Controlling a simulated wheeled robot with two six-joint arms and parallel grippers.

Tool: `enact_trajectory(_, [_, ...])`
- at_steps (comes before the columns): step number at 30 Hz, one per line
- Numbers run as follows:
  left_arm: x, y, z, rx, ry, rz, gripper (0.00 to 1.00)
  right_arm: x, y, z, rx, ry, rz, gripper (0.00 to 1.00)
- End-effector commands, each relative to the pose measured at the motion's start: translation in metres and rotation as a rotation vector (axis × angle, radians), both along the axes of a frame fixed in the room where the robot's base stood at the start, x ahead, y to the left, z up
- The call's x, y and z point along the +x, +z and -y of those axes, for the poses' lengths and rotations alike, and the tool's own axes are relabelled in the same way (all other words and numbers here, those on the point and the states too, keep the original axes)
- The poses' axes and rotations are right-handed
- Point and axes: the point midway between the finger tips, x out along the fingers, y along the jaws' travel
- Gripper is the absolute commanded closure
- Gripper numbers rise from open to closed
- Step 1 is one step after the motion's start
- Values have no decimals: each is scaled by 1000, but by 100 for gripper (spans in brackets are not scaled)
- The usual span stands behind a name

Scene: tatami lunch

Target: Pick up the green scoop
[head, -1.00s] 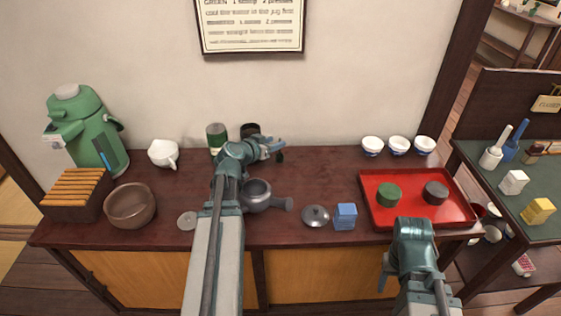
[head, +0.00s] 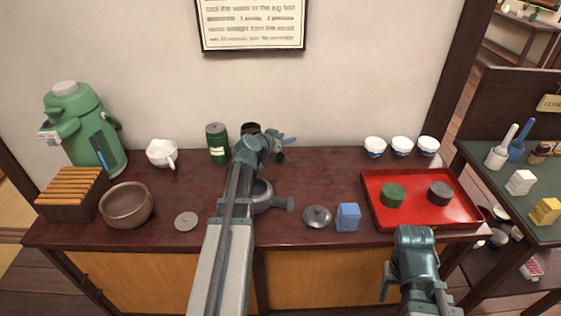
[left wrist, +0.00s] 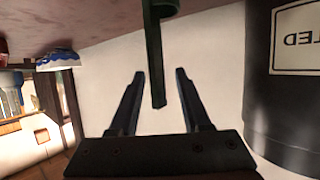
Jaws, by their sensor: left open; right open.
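The green scoop (left wrist: 153,62) shows in the left wrist view as a dark green handle with a curved part at the top edge, where it is cut off. The free end of its handle lies between the two fingers of my left gripper (left wrist: 160,75), with gaps on both sides. The left gripper is open and is not closed on it. In the head view my left gripper (head: 288,141) is over the back of the counter; a small dark piece under it may be the scoop. My right gripper (head: 388,285), open, is at the counter's front right, far from the scoop.
A dark canister (left wrist: 292,100) with a white label stands close beside the left gripper. A green tin (head: 217,145), a grey pot (head: 262,197), a lid (head: 317,216) and a blue box (head: 348,217) are around my left arm. A red tray (head: 415,216) is at right.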

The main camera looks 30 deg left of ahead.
Motion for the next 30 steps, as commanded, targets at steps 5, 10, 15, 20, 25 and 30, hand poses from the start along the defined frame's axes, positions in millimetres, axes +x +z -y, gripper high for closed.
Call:
enact_trajectory(5, [-1, 1, 0, 0, 0, 0, 52, 0, 1, 0, 0, 0, 0, 45])
enact_trajectory(10, [-1, 1, 0, 0, 0, 0, 83, 0, 1, 0, 0, 0, 0, 45])
enact_trajectory(15, [-1, 1, 0, 0, 0, 0, 100, 0, 1, 0, 0, 0, 0, 45])
enact_trajectory(20, [-1, 1, 0, 0, 0, 0, 100, 0, 1, 0, 0, 0, 0, 45])
enact_trajectory(25, [0, 3, 1, 0, 0, 0, 100, 0, 3, 0, 0, 0, 0, 45])
enact_trajectory(30, [2, 12, 6, 0, -2, 0, 100, 0, 12, 0, 0, 0, 0, 45])
